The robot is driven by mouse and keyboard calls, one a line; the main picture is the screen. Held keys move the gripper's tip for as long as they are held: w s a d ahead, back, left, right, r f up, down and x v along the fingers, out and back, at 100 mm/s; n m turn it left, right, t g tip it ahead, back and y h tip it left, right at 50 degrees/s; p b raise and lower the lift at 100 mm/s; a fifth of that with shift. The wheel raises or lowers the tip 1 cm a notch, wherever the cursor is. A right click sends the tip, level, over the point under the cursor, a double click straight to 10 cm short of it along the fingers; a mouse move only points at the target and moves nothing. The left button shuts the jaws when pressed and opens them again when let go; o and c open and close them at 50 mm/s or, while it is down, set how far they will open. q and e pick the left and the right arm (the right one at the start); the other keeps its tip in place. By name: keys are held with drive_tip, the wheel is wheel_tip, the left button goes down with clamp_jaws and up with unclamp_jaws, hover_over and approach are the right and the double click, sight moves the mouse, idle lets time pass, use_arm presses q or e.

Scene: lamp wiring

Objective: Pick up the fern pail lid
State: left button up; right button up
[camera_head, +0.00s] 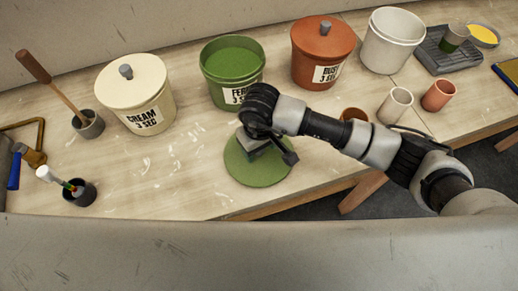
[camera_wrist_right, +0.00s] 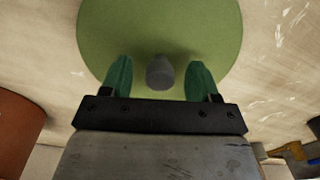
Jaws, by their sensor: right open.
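The fern pail lid (camera_head: 250,172) is a flat green disc lying on the table in front of the green fern pail (camera_head: 232,72), which stands open with green contents. In the right wrist view the lid (camera_wrist_right: 160,35) shows large, with a grey knob (camera_wrist_right: 160,73). My right gripper (camera_head: 262,150) is over the lid and hides its knob in the head view. In the wrist view the right gripper (camera_wrist_right: 160,78) is open, with one green fingertip on each side of the knob, apart from it. My left gripper is not in view.
A lidded cream pail (camera_head: 137,97) and a lidded rust-coloured pail (camera_head: 322,53) flank the fern pail. A white pail (camera_head: 391,40), small cups (camera_head: 395,105) and a grey tray (camera_head: 447,52) stand right. A dark brush pot (camera_head: 80,193) is left.

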drive_tip(key=shift+f, duration=0.25)
drive_tip(key=c, duration=1)
drive_tip(key=shift+r, duration=0.1)
